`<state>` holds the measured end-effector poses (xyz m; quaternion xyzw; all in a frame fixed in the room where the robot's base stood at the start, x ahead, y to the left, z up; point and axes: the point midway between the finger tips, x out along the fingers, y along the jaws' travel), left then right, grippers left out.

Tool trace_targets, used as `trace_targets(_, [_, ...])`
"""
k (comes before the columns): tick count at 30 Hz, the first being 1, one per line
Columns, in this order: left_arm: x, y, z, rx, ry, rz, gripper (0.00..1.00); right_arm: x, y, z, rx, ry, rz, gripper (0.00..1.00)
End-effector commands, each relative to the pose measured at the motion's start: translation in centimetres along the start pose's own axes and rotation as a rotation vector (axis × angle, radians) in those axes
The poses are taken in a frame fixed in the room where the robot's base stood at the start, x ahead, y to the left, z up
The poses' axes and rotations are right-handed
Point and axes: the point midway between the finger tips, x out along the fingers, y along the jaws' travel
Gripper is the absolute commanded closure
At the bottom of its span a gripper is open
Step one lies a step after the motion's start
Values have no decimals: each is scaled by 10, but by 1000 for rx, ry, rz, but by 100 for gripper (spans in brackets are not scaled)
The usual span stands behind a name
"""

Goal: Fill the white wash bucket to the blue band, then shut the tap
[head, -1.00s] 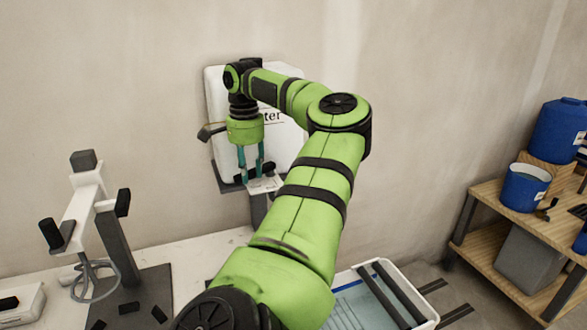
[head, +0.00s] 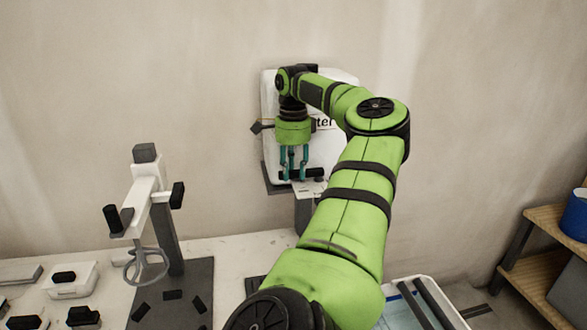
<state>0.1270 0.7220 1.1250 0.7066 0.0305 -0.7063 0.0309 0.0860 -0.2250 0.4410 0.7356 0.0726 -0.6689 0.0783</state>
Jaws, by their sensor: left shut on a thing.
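A white tank (head: 333,145) with a partly hidden label stands against the wall. My left gripper (head: 293,177), with teal fingers, points down in front of it. It is shut on a dark bar, apparently the tap lever (head: 316,173), at the tank's lower front. The outlet and any water stream cannot be made out. A white-rimmed tub (head: 449,301), apparently the wash bucket, is at the lower right behind my left arm. Dark rollers lie across it and pale blue shows inside. My arm hides much of it, and its level against a blue band cannot be read. My right gripper is out of view.
A white and grey mixer stand (head: 155,190) with a wire whisk is on the left of the bench, on a dark plate (head: 200,270). White boxes with black handles (head: 70,280) lie further left. A wooden shelf (head: 540,260) with a blue bucket (head: 575,214) stands at the right.

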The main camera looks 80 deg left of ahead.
Motion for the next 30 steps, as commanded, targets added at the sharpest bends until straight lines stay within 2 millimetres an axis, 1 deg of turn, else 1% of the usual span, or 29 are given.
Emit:
trace_targets(5, [0,0,-1,8,1,-1,100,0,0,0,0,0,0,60])
trace_targets(6, [0,0,-1,8,1,-1,60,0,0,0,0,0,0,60])
trace_targets(7, [0,0,-1,7,1,-1,48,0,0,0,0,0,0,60])
trace_targets(8, [0,0,-1,7,1,-1,43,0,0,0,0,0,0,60])
trace_targets(17, [-1,0,-1,3,0,-1,43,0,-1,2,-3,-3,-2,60])
trace_targets(20, [-5,0,-1,4,0,-2,43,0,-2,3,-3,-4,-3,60])
trace_targets(23, [-18,-1,-1,5,2,-3,43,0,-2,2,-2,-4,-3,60])
trace_targets(26, [-38,-1,-1,6,2,-4,43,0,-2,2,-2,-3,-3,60])
trace_targets(30, [-70,-1,-1,8,4,-3,43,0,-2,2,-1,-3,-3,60])
